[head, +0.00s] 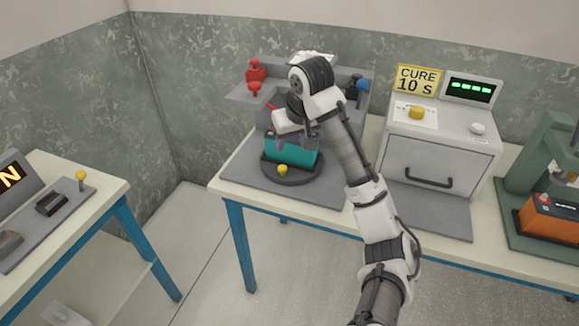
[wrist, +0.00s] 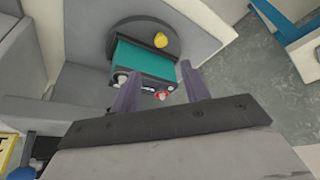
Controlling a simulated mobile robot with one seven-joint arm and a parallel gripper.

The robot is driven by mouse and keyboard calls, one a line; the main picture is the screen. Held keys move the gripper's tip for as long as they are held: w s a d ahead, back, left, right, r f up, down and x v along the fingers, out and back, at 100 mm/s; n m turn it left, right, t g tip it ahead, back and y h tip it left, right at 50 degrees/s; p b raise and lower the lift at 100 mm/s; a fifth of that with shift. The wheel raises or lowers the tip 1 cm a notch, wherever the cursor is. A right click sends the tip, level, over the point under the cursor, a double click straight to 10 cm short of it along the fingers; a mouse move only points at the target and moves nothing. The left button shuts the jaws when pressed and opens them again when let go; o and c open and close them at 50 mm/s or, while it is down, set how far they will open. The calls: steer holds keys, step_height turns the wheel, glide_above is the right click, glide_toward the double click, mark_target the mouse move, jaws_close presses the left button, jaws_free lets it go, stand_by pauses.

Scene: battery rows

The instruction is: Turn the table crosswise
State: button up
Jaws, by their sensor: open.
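The round dark turntable (head: 306,177) sits on a grey plate on the bench, with a yellow knob (head: 283,169) at its front edge. A teal battery (head: 292,152) stands upright on it. In the wrist view the turntable (wrist: 138,28) and yellow knob (wrist: 160,40) lie beyond the battery (wrist: 145,58). The battery's dark end shows a red terminal (wrist: 162,95) and a pale round one. My gripper (wrist: 158,88) is open, its two fingers on either side of the battery's terminal end. I cannot tell if they touch it. My arm hides part of the battery's top in the head view.
Behind the turntable stands a grey fixture with red clamps (head: 255,75) and a blue one (head: 356,86). A grey cure oven (head: 437,150) stands to the right, then a green press with an orange battery (head: 550,218). A side table (head: 75,195) is at left.

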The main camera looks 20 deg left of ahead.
mark_target(282, 167)
steer(key=x, duration=1.3)
steer(key=shift+a, duration=0.2)
jaws_close()
